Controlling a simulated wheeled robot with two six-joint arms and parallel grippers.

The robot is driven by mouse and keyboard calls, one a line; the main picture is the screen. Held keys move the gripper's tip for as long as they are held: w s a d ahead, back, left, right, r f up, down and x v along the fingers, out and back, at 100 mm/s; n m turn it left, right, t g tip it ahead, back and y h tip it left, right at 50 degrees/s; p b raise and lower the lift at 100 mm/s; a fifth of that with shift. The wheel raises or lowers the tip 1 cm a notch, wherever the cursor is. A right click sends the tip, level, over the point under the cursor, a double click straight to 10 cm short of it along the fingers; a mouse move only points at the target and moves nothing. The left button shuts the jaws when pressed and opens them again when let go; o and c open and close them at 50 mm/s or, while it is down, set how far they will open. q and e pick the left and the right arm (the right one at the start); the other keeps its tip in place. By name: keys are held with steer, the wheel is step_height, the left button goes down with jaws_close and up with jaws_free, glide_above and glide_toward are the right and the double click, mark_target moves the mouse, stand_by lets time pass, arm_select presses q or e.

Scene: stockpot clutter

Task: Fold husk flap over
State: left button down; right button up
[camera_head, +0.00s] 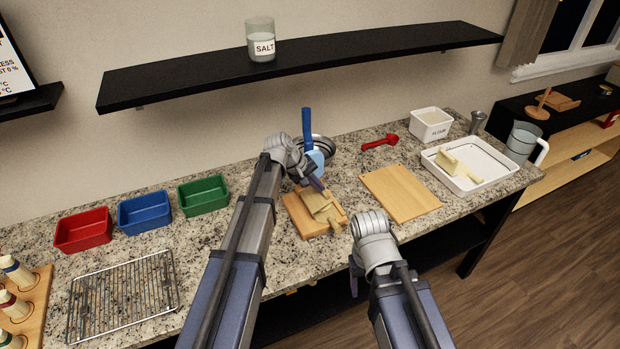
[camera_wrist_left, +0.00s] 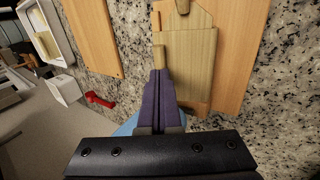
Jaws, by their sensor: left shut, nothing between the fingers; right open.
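The pale tan husk (camera_head: 318,203) lies on a small wooden board (camera_head: 301,219) in the middle of the counter. In the left wrist view the husk (camera_wrist_left: 190,65) shows as a flat panel with a tapered end and narrow pieces along its left side. I cannot tell whether a flap is raised. My left gripper (camera_head: 317,184) is over the far side of the husk. Its purple fingers (camera_wrist_left: 163,75) are shut with nothing between them, by the husk's near left corner in the wrist view. My right gripper (camera_head: 355,280) is open, low in front of the counter; its fingertips are partly hidden.
A blue-handled tool (camera_head: 307,128) stands behind my left gripper. A bare cutting board (camera_head: 400,193) lies to the right, near a white tray (camera_head: 490,177) holding pale pieces. A red scoop (camera_head: 380,142) lies behind. Coloured bins (camera_head: 145,213) and a wire rack (camera_head: 124,295) are left.

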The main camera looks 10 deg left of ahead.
arm_select(q)
steer(key=shift+w+d+f+g+y+p, duration=0.15)
steer(key=shift+w+d+f+g+y, duration=0.15)
steer(key=shift+d+y, duration=0.2)
steer(key=shift+w+d+f+g+y+p, duration=0.15)
steer(key=shift+w+d+g+y, duration=0.25)
steer(key=shift+y, duration=0.1)
steer(key=shift+w+d+f+y, duration=0.1)
steer(key=shift+d+f+y, duration=0.15)
steer(key=shift+f+y, duration=0.05)
steer(key=shift+w+d+f+b, duration=0.1)
steer(key=shift+d+f+b, duration=0.15)
steer(key=shift+b, duration=0.1)
steer(key=shift+r, duration=0.1)
steer(key=shift+r+p, duration=0.75)
steer(key=shift+p, duration=0.05)
